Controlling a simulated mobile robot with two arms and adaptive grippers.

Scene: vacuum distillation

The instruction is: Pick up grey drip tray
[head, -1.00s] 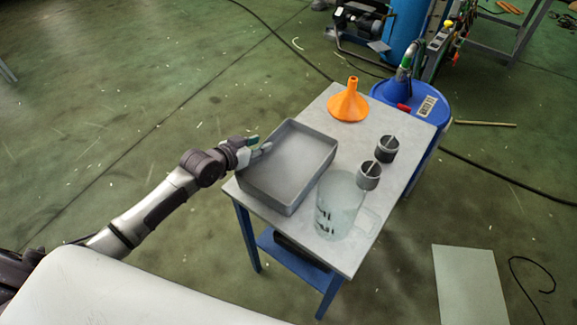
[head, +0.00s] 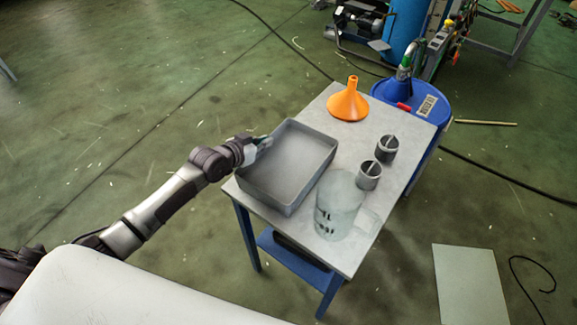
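The grey drip tray (head: 300,199) is a shallow rectangular open box, empty, resting flat on the left part of a small table. My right gripper is not in the head view.
The light grey tabletop (head: 262,205) also holds an orange funnel (head: 348,103), a clear glass beaker (head: 338,205) right of the tray, and two dark cylinders (head: 369,175) (head: 386,148). A blue drum (head: 428,106) stands behind the table. The floor left of the table is clear.

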